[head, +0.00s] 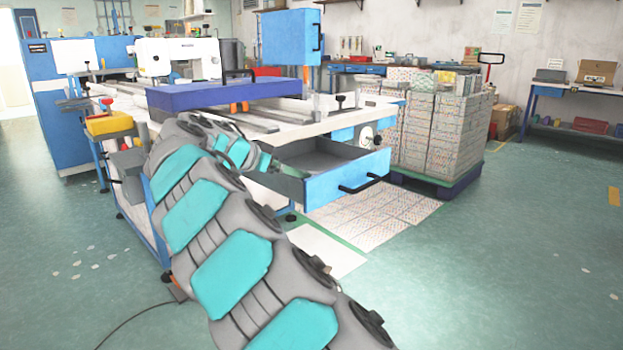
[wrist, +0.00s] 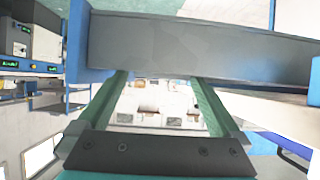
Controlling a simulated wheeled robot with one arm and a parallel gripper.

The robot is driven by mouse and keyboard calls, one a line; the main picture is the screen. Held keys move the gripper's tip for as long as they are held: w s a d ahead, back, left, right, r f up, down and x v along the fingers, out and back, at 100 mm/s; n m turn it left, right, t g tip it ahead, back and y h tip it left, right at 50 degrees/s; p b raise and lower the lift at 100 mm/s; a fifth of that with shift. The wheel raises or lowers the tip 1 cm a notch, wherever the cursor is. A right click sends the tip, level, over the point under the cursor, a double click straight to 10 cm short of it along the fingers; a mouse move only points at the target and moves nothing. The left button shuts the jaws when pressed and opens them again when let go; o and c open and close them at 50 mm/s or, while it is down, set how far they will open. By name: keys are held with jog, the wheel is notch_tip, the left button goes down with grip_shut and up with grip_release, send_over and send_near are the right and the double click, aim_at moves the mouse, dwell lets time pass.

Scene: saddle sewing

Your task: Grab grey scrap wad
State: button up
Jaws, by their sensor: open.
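I cannot make out a grey scrap wad in either view. The blue-fronted drawer (head: 347,181) of the white workbench stands pulled out, and its grey inside shows in part. My gripper (head: 287,169) reaches over the drawer's left side in the head view, with its tip near the drawer opening. In the wrist view my gripper (wrist: 162,80) has two green fingers set wide apart, with no wad visible between them. A broad grey panel (wrist: 200,47) crosses beyond the fingertips, probably part of the drawer. My arm hides the drawer's left part in the head view.
The workbench top (head: 370,108) holds a blue slab (head: 230,92) and a white sewing machine (head: 178,58). A yellow bin (head: 109,123) is at its left. Stacked patterned boxes (head: 432,128) stand on a pallet right of the drawer. The floor at right is open.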

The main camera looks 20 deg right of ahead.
jog(key=p+x, duration=0.1)
jog(key=x, duration=0.6)
jog(key=shift+w+d, duration=0.15)
jog(key=shift+w, duration=0.05)
jog(key=shift+c, duration=0.4)
jog(key=c, duration=1.3)
